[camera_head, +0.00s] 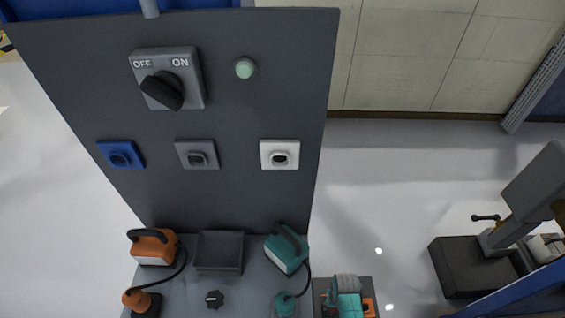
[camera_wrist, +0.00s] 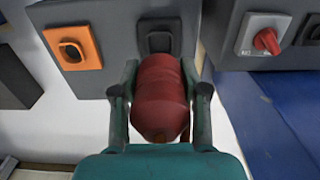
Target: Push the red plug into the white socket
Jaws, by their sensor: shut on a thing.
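My gripper (camera_wrist: 160,88) is shut on the red plug (camera_wrist: 163,98), one finger on each side of it. The plug is a rounded red cylinder with a darker near end. In the head view my teal gripper (camera_head: 346,293) seems to be at the bottom, right of the big panel; the plug cannot be made out there. The white socket (camera_head: 280,155) is a square plate with a dark opening, at the right of the upright panel's socket row. It is well above and apart from my gripper, and looks empty. I cannot see it in the wrist view.
The dark panel (camera_head: 230,95) also bears a blue socket (camera_head: 121,155), a grey socket (camera_head: 197,155), an OFF/ON switch (camera_head: 165,82) and a green lamp (camera_head: 245,68). Orange (camera_head: 153,247) and teal (camera_head: 287,248) handled devices stand below. An orange socket (camera_wrist: 72,48) is near my gripper.

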